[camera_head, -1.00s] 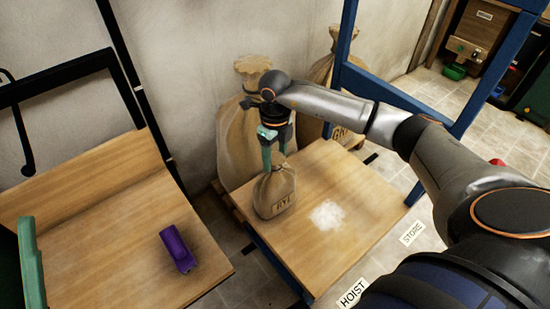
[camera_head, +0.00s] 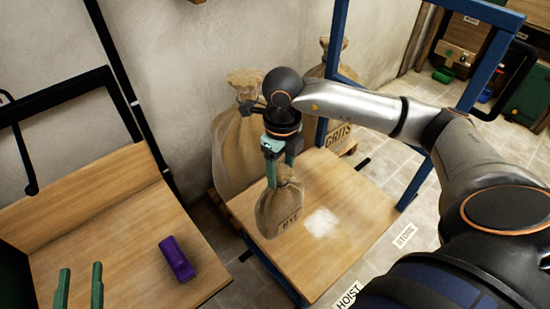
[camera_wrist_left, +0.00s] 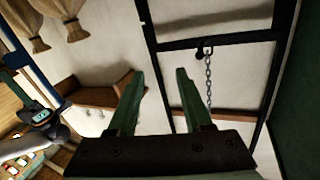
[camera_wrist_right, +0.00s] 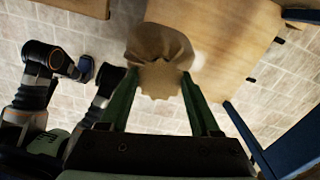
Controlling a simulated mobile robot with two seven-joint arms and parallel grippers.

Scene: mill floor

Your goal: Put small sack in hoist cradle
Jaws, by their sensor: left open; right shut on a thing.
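The small tan sack (camera_head: 281,210), with dark lettering on its front, hangs upright at the left side of the wooden platform (camera_head: 350,245). My right gripper (camera_head: 279,172) is shut on its gathered neck from above. The sack also shows between the fingers in the right wrist view (camera_wrist_right: 158,48); its base appears clear of the wood. The hoist cradle appears to be the wooden seat (camera_head: 110,255) with a raised back and black frame at left. A chain (camera_wrist_left: 208,80) hangs by that frame in the left wrist view. My left gripper (camera_head: 79,275) is open and empty in front of the cradle.
A purple object (camera_head: 177,258) lies on the cradle's right part; the wood left of it is bare. Large sacks (camera_head: 236,150) stand behind the platform. A blue frame (camera_head: 340,60) rises at its far side. A gap shows floor between cradle and platform.

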